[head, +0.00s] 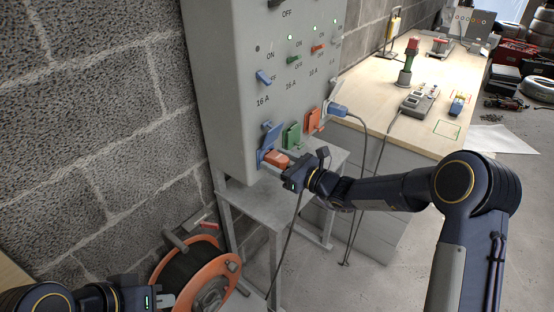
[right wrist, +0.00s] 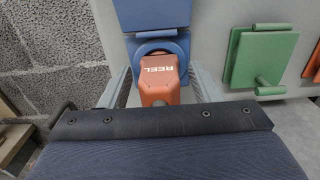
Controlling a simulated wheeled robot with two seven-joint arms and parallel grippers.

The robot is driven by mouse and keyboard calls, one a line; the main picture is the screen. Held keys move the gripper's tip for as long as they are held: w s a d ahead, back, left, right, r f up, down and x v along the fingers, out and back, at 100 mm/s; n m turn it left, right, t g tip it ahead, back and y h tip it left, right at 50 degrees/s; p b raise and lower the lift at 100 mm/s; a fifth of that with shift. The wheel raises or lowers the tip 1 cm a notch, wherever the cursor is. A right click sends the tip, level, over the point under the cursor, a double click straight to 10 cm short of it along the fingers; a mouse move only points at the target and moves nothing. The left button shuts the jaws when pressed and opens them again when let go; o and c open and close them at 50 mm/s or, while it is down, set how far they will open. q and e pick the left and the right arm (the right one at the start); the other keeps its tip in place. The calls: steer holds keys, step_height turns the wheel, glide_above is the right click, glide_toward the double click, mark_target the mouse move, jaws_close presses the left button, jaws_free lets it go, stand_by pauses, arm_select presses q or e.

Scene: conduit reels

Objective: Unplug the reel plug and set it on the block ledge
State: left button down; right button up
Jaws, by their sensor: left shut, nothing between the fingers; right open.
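The orange reel plug (head: 276,158) is in the blue socket (head: 270,138) low on the grey cabinet, under its raised blue lid. In the right wrist view the plug (right wrist: 158,80), marked REEL, faces me. My right gripper (head: 285,165) is open, with one finger (right wrist: 120,88) left of the plug and the other (right wrist: 198,86) right of it. Whether they touch it is unclear. A dark cable hangs below the gripper toward the orange reel (head: 222,268) on the floor. My left gripper (head: 166,300) is shut and empty at the lower left. I cannot tell which surface is the block ledge.
Green (head: 292,136) and orange (head: 313,121) sockets sit right of the blue one, and a blue plug (head: 338,109) is at the cabinet's side. A grey stand (head: 250,200) is below the cabinet. A wooden workbench (head: 365,103) stands behind my right arm. A block wall is at left.

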mark_target(288, 165)
stand_by(0.5)
jaws_close()
steer(key=shift+b+v, duration=0.55)
steer(key=shift+v, duration=2.5)
